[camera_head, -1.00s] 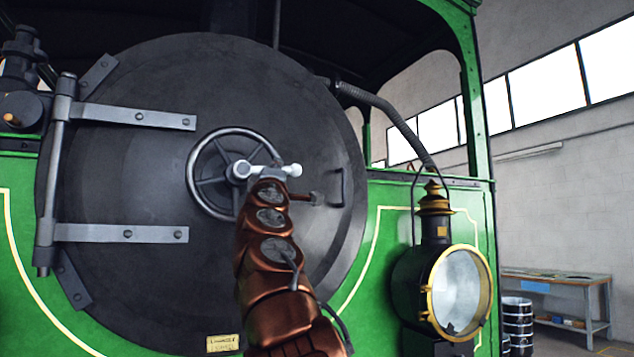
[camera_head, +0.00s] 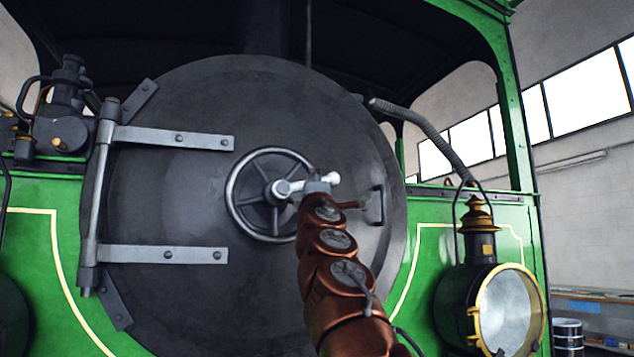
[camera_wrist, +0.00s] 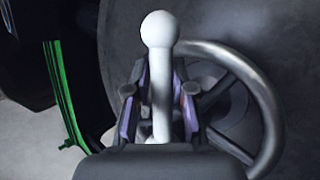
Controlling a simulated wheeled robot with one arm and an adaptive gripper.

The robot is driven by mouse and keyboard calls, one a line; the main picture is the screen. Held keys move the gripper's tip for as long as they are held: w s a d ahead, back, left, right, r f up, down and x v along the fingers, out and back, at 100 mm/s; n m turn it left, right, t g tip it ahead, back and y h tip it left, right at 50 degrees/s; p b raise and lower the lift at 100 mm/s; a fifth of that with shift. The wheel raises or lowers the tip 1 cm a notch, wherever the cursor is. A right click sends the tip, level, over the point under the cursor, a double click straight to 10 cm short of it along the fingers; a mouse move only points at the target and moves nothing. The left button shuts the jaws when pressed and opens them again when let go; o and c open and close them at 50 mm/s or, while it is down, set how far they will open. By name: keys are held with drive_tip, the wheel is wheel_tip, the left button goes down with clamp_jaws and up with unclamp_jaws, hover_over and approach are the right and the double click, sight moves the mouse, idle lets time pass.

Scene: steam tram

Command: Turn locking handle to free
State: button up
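The locking handle (camera_head: 297,187) is a pale metal lever with a ball end at the centre of the black round smokebox door. It lies nearly level, its right end slightly raised. My gripper (camera_head: 318,184) is at its right part, mostly seen from behind in the head view. In the wrist view the handle (camera_wrist: 160,85) runs between the two fingers of my gripper (camera_wrist: 160,75). The fingertips close in on both sides below the ball, which stands clear beyond them. The fingers' contact is partly shadowed. The spoked handwheel (camera_head: 235,192) sits behind the handle.
The door (camera_head: 190,90) has a small grab handle (camera_head: 376,205) right of my gripper and two hinge straps (camera_head: 175,138) at left. A brass lamp (camera_head: 508,312) stands at the lower right, near my arm's side. A curved hose (camera_head: 430,135) hangs at upper right.

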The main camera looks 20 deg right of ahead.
drive_tip(key=o, duration=0.3)
drive_tip(key=shift+s+r, duration=0.2)
drive_tip(key=shift+o, duration=0.7)
drive_tip(key=shift+w+f, duration=0.1)
drive_tip(key=shift+f, duration=0.05)
drive_tip(key=s, duration=0.1)
drive_tip(key=s+a+f, duration=0.1)
drive_tip(key=s, duration=0.2)
drive_tip(key=shift+s+a+f, duration=0.15)
drive_tip(key=shift+s+f, duration=0.1)
drive_tip(key=shift+s, duration=0.05)
drive_tip(key=s+a, duration=0.2)
drive_tip(key=s, duration=0.7)
drive_tip(key=shift+s+a, duration=0.15)
drive_tip(key=shift+a, duration=0.15)
idle(0.7)
